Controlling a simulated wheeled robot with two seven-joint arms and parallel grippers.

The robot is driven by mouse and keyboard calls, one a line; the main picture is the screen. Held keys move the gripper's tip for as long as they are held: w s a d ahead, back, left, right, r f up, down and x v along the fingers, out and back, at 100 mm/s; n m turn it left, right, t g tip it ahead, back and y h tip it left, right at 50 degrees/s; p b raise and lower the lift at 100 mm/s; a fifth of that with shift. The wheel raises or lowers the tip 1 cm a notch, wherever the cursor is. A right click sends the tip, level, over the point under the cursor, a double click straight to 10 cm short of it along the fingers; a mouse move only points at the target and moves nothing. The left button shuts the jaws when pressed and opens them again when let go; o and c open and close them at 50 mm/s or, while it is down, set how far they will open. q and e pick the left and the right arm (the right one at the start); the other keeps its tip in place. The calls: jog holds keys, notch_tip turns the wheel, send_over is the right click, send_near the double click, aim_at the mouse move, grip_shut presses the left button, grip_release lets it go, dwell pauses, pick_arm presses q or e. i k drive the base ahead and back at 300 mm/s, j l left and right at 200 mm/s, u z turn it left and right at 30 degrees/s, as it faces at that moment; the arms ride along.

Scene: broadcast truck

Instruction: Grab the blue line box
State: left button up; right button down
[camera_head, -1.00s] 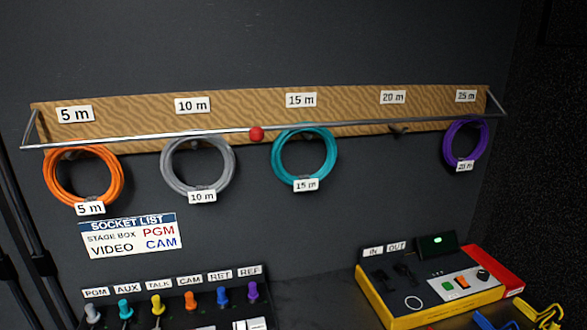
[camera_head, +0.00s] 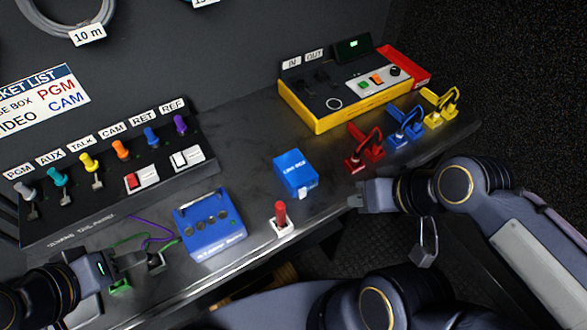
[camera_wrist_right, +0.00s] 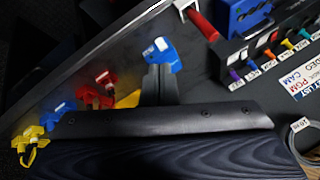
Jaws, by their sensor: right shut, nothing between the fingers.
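The blue line box (camera_head: 289,168) is a small blue block with a white label and a white part at its front. It sits on the dark desk, right of the larger blue stage box (camera_head: 211,226). My right gripper (camera_head: 359,199) is shut and empty at the desk's front edge, to the right of the line box and apart from it. In the right wrist view, the line box (camera_wrist_right: 174,62) shows just beyond the fingers (camera_wrist_right: 158,80), partly hidden by them. My left gripper (camera_head: 143,260) is low at the left, beside the stage box; its opening is unclear.
A red-handled switch (camera_head: 281,217) stands at the front edge, between stage box and line box. Red (camera_head: 364,147), blue (camera_head: 405,128) and yellow (camera_head: 439,107) clamp-like pieces line the right side. A yellow-edged tester (camera_head: 340,117) is behind. A socket panel (camera_head: 110,205) stands left.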

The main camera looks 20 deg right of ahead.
aim_at(292, 170)
jog(key=k+u, duration=0.4)
jog(key=k+j+u, duration=0.15)
jog(key=u, duration=0.2)
jog(key=k+l+u, duration=0.25)
jog(key=l, duration=0.2)
jog(key=k+l+u, duration=0.1)
jog(key=l+u, duration=0.15)
jog(key=l, duration=0.2)
jog(key=k+l+u, duration=0.3)
jog(key=i+l, duration=0.05)
jog(key=l, duration=0.05)
